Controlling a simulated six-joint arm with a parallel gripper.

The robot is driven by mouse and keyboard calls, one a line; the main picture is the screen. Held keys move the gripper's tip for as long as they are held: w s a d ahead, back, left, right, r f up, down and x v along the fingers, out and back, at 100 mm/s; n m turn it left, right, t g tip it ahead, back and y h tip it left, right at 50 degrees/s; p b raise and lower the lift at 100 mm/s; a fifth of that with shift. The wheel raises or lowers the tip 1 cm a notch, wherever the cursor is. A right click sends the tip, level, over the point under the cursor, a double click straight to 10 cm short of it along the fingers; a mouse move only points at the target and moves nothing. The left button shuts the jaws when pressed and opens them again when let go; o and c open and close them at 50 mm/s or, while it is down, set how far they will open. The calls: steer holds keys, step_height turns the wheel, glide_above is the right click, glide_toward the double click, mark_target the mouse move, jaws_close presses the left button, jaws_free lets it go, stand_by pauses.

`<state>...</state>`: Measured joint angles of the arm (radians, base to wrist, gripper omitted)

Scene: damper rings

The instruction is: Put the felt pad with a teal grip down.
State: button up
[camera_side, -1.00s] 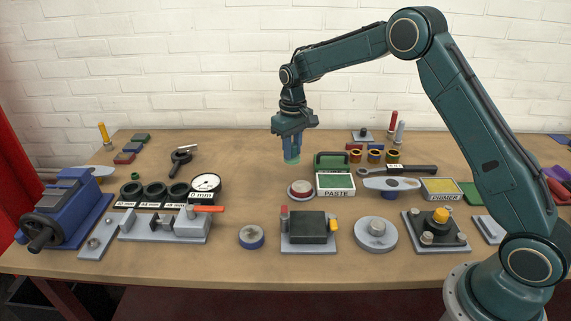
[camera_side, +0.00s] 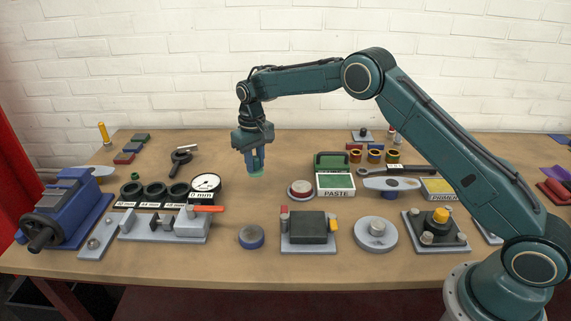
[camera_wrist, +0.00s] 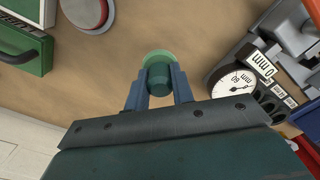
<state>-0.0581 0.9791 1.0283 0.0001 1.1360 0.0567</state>
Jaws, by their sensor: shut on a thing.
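My gripper (camera_side: 254,163) is shut on the teal grip of the felt pad (camera_side: 257,174). The pad hangs below the fingers, low over the bare wood of the table, between the dial gauge and the round dish. I cannot tell whether it touches the table. In the wrist view the felt pad (camera_wrist: 158,56) shows as a pale green disc beyond its darker teal grip (camera_wrist: 158,82), with one finger of my gripper (camera_wrist: 158,92) on each side.
A dial gauge (camera_side: 206,183) stands to the left of the pad. A blue-sided round part (camera_side: 251,237) lies in front. Bare wood surrounds the pad.

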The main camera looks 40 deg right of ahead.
mark_target(256, 176)
steer(key=shift+f, duration=0.25)
steer(key=shift+f, duration=2.25)
steer(key=shift+f, duration=0.2)
steer(key=shift+f, duration=0.55)
steer(key=shift+f, duration=0.25)
steer(key=o, duration=0.9)
steer(key=shift+o, duration=0.2)
steer(key=shift+r, duration=0.1)
step_height(256, 176, up, 14)
steer(key=shift+f, duration=0.2)
